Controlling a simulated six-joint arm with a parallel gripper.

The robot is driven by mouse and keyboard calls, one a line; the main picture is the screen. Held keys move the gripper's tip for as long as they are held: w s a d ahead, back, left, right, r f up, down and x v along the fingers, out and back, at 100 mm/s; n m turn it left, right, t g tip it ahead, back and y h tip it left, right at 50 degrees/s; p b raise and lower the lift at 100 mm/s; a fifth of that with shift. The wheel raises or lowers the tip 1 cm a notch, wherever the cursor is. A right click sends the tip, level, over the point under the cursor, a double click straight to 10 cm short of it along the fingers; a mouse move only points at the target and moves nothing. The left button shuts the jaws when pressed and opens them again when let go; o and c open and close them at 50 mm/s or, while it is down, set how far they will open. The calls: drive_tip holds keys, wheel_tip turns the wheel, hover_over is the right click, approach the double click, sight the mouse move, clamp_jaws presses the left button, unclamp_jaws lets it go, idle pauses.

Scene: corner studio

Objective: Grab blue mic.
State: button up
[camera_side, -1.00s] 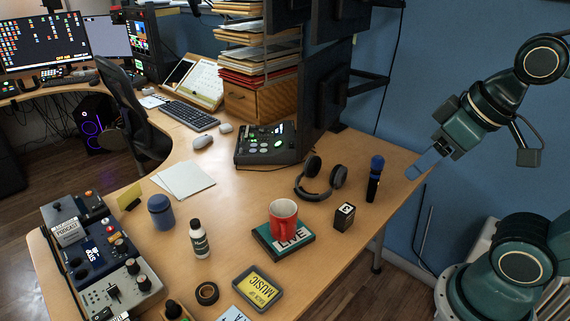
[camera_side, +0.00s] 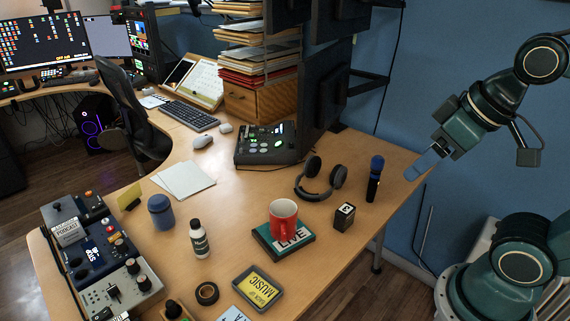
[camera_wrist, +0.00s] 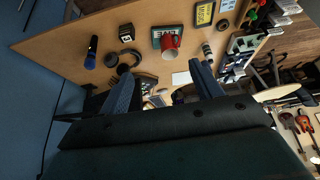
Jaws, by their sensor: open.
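The blue mic (camera_side: 374,178) has a blue head and a dark body. It stands upright on the desk near its right edge, just right of the headphones. It also shows in the wrist view (camera_wrist: 91,52), at the upper left. My gripper (camera_side: 414,174) hangs in the air right of the mic, past the desk edge, apart from it. In the wrist view my two blue fingers (camera_wrist: 166,80) are spread wide with nothing between them.
Black headphones (camera_side: 321,179) and a small black cube (camera_side: 344,216) are close to the mic. A red mug (camera_side: 283,218) stands on a book. A monitor (camera_side: 326,95) rises behind the headphones. The blue wall (camera_side: 450,60) is behind my arm.

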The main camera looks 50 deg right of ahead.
drive_tip(key=shift+w, duration=0.1)
drive_tip(key=n+g, duration=0.6)
drive_tip(key=n, duration=1.3)
hover_over(376, 168)
drive_tip(key=w+d, duration=0.1)
drive_tip(key=d, duration=0.1)
wheel_tip(376, 168, down, 13)
drive_tip(key=shift+f+n, duration=0.35)
drive_tip(key=shift+n, duration=0.05)
drive_tip(key=shift+s+f, duration=0.15)
drive_tip(key=shift+f, duration=6.7)
